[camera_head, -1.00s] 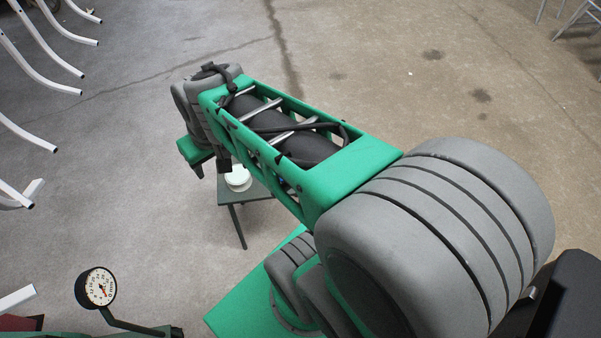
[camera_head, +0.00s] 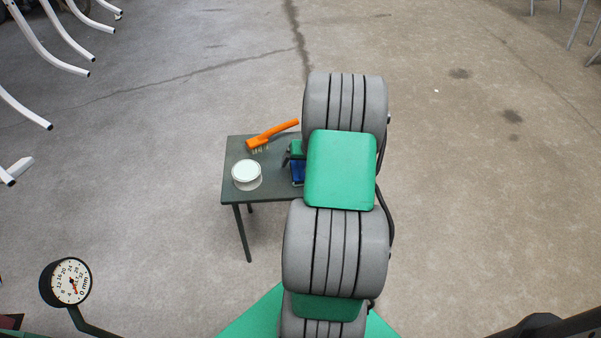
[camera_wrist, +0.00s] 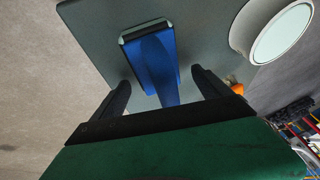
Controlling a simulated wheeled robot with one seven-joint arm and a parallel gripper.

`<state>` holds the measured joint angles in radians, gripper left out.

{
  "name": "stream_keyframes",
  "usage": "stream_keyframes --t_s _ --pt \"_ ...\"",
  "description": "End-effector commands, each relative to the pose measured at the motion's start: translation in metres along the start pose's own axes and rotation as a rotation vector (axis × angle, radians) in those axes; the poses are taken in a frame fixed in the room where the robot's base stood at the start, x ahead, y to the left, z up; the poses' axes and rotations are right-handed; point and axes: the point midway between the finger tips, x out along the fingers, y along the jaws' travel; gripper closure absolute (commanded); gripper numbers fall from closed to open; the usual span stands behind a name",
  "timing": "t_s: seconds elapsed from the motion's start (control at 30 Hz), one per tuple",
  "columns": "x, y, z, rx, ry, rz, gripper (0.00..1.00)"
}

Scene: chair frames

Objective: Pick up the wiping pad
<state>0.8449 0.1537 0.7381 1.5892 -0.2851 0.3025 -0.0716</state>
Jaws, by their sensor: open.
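A blue tool with a flat, pale-edged head and a handle (camera_wrist: 158,62) lies on the small dark table. It may be the wiping pad, but I cannot tell for sure. In the head view only a sliver of its blue (camera_head: 297,172) shows beside my arm, which hides the rest. My gripper (camera_wrist: 160,80) is open in the wrist view, with one dark finger on each side of the blue handle in the picture. I cannot tell how far the fingertips are above the table, and no contact shows.
On the small table (camera_head: 232,190) stand a round white container (camera_head: 246,172) at the left and an orange-handled brush (camera_head: 270,135) at the back. A dial gauge (camera_head: 66,281) is at lower left. White curved chair frames (camera_head: 45,45) stand at far left. Open floor surrounds the table.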

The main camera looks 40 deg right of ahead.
Motion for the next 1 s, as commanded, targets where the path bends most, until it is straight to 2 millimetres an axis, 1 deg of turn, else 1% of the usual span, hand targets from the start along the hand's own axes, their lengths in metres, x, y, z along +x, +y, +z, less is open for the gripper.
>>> stream_keyframes --t_s 0.2,1.0 --pt "0.0003 -0.0002 -0.0006 0.0 0.001 0.001 0.13" --pt "-0.0001 -0.0002 -0.0006 0.0 0.0 0.001 0.79"
